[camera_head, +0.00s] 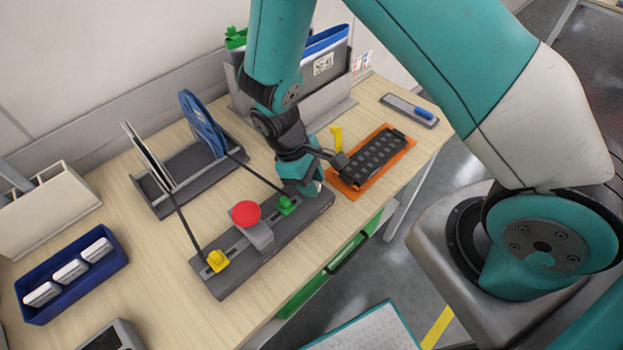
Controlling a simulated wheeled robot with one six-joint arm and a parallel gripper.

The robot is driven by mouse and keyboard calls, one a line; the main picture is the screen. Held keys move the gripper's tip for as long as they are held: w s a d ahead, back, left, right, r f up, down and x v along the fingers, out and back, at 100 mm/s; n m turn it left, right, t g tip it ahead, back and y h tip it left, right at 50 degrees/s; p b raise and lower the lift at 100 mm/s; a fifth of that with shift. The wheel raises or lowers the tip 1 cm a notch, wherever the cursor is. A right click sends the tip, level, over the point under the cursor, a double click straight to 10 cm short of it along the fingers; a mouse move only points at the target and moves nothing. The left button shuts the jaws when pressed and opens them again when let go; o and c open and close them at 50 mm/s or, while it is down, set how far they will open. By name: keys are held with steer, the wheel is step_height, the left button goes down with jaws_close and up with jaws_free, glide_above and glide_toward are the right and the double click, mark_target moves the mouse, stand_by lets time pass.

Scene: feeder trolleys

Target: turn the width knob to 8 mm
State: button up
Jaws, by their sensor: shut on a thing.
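My gripper (302,181) points down at the right end of a dark splicing-type base (240,274). It is shut on a small part there, taken to be the width knob; a pale sliver of it (315,187) shows beside the fingers. The rest of the knob, its scale and any mm mark are hidden or too small to read. The base also carries a green block (286,205) just left of my gripper, a red round top (246,213) on a grey block, and a yellow block (217,260).
Dark strips run from the blue reel (200,123) and white reel (148,157) to the base. A black feeder (374,156) on an orange mat (345,187) lies close right of my gripper. A blue tray (72,311) stands at left.

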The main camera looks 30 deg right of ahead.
steer(key=o, duration=0.9)
steer(key=b+v, duration=0.2)
steer(key=v, duration=1.5)
steer(key=shift+r+b, duration=0.2)
steer(key=shift+b, duration=0.2)
steer(key=s+r+t+y, duration=0.1)
steer(key=s+r+y, duration=0.1)
steer(key=s, duration=0.4)
steer(key=s+r+t+y, duration=0.1)
steer(key=s+r+y, duration=0.1)
steer(key=s+r, duration=0.3)
steer(key=s+r+m+t+y, duration=0.1)
steer(key=s+r+y, duration=0.2)
steer(key=s, duration=0.4)
steer(key=shift+d+r, duration=0.15)
steer(key=shift+r, duration=0.2)
